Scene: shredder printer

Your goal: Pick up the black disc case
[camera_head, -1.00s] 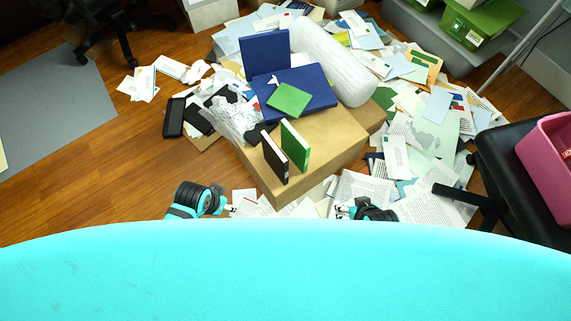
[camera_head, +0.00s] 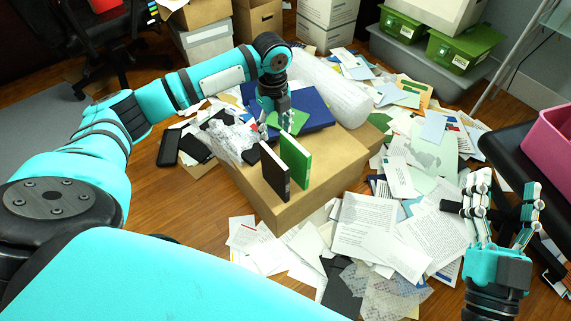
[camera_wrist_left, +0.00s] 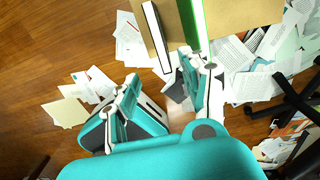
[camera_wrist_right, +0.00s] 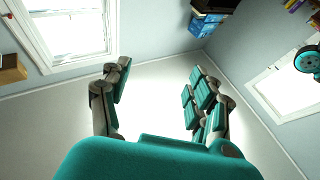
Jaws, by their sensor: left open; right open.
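The black disc case (camera_head: 274,173) stands upright on a cardboard box (camera_head: 330,160), beside a green case (camera_head: 296,157). In the left wrist view, the black case (camera_wrist_left: 160,40) shows its pale edge at the top middle, and the green case (camera_wrist_left: 197,22) is to its right. My left gripper (camera_head: 279,127) is open, pointing down above the box behind the two cases in the head view. Its open fingers (camera_wrist_left: 160,75) show nothing between them in contact. My right gripper (camera_head: 504,188) is open and empty, raised fingers up at the right, far from the case.
Blue binders (camera_head: 310,110), a green booklet (camera_head: 287,121), crumpled plastic (camera_head: 232,138) and a wrapped roll (camera_head: 335,88) lie at the back of the box. Papers (camera_head: 400,230) cover the floor. A black chair (camera_head: 510,150) with a pink bin (camera_head: 550,140) stands right.

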